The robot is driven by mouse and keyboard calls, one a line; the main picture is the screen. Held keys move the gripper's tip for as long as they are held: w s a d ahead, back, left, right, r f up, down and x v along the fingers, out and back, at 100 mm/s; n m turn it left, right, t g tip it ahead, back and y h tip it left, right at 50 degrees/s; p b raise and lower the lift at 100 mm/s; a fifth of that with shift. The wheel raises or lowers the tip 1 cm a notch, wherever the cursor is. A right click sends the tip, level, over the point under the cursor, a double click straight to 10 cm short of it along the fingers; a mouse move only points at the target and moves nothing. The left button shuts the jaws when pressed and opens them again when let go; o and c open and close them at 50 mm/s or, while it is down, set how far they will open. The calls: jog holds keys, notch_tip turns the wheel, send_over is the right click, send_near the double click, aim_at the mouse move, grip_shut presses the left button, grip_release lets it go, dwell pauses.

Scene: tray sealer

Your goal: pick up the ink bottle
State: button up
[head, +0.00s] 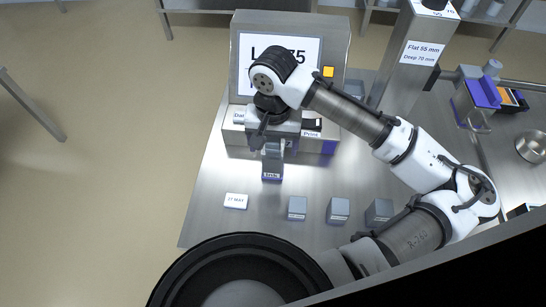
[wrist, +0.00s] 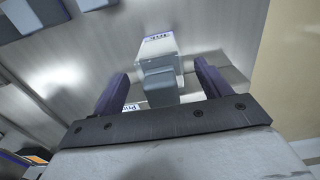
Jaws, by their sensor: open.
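The ink bottle, as far as I can tell from its small, hard-to-read label, is a grey block-like thing (head: 272,160) in front of the printer box in the head view. In the wrist view the bottle (wrist: 158,48) shows a pale body and a narrower grey part, between and beyond the finger tips. My gripper (head: 264,138) is over the bottle's far end in the head view, partly hidden by my own wrist. In the wrist view my gripper (wrist: 161,75) is open, with a dark purple finger on each side and a visible gap beside the bottle.
The printer box (head: 318,140) with a "Print" label stands close behind, below a large sign (head: 240,75). The table's left part is clear. A steel post (head: 410,65) stands right.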

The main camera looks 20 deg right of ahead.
jog(key=shift+w+f, duration=0.15)
jog(key=shift+f, duration=1.65)
jog(key=c, duration=1.3)
jog(key=shift+r, duration=0.1)
